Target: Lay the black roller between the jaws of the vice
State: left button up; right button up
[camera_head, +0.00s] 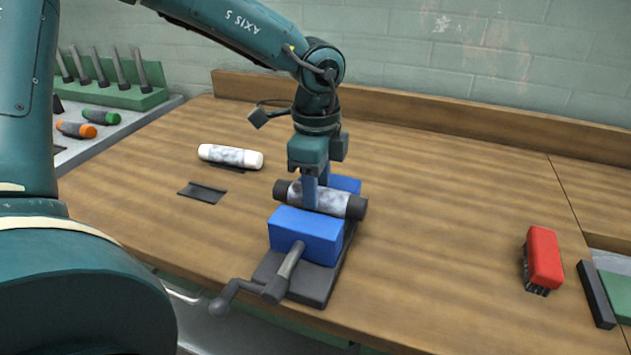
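The black roller (337,201), with black ends and a mottled grey-white middle, lies level at the blue vice (305,232). It is between the front jaw and the rear jaw (345,185) as seen from here. I cannot tell if it rests in the vice or hangs just above it. My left gripper (312,194) points down over the vice, its fingers on either side of the roller's middle, shut on it. The vice has a dark base and a crank handle at the front. My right gripper is not in view.
A white roller (230,156) lies on the bench behind left, near a dark flat plate (203,193). Orange (76,129) and green (101,117) rollers lie at far left by a green rack (115,96). A red brush (543,260) stands at right. Bench right of the vice is clear.

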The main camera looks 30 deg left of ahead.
pick_arm(q)
jog(key=shift+o, duration=1.4)
jog(key=shift+s+f, duration=0.45)
jog(key=shift+f, duration=0.35)
jog(key=shift+w+r, duration=0.15)
jog(key=shift+r, duration=0.35)
jog(key=shift+o, duration=0.4)
notch_tip(320, 180, up, 14)
jog(key=shift+f, duration=0.15)
